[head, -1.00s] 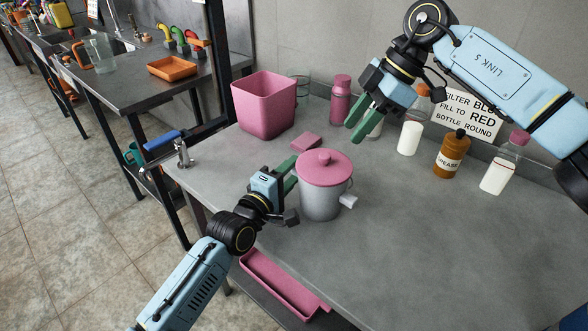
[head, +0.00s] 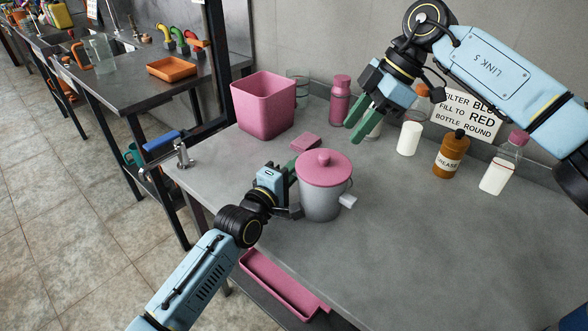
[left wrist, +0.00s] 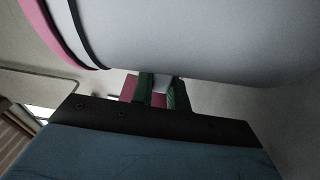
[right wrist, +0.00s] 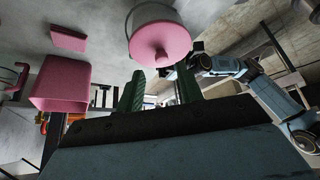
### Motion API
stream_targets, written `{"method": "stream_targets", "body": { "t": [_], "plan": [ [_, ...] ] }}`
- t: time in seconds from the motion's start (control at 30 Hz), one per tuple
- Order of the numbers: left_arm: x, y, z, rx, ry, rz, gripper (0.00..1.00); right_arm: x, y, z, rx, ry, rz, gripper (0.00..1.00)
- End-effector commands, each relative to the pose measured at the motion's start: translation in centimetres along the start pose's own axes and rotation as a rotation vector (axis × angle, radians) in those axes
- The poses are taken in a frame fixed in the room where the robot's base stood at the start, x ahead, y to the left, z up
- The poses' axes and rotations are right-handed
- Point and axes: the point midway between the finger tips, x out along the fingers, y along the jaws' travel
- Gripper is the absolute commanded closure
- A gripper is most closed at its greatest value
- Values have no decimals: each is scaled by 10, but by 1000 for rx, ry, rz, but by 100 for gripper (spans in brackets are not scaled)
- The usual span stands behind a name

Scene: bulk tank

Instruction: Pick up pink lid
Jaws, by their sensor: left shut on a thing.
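The pink lid (head: 325,170) with a round knob sits on top of the grey tank (head: 320,205) on the bench. The lid also shows in the right wrist view (right wrist: 160,44). My left gripper (head: 292,168) is at the tank's left side, below the lid's rim. In the left wrist view its green fingers (left wrist: 162,92) are closed around a small pale grey part, seemingly the tank's side handle. My right gripper (head: 361,118) is open and empty, above the bench behind and to the right of the lid. Its spread fingers also show in the right wrist view (right wrist: 160,92).
A pink bin (head: 264,105) and a pink block (head: 305,143) stand behind the tank. A pink bottle (head: 340,98), white bottle (head: 409,138), brown bottle (head: 451,154) and pink-capped bottle (head: 497,175) line the wall. A pink tray (head: 278,283) is below the bench edge. The bench's front right is clear.

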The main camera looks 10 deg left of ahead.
Motion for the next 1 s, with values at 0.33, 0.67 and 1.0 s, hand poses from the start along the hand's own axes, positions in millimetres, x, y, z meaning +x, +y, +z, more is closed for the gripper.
{"method": "stream_targets", "body": {
  "t": [0.33, 0.67, 1.0],
  "plan": [
    [0, 0, 0, 1, 0, 0, 100, 6, -20, -55, -535, -366, -11, 53],
    [0, 0, 0, 0, 0, 0, 100, 1, -36, -98, -1051, -801, -57, 53],
    [0, 0, 0, 0, 0, 0, 100, 39, -19, -66, -1063, -811, -59, 53]
  ]
}}
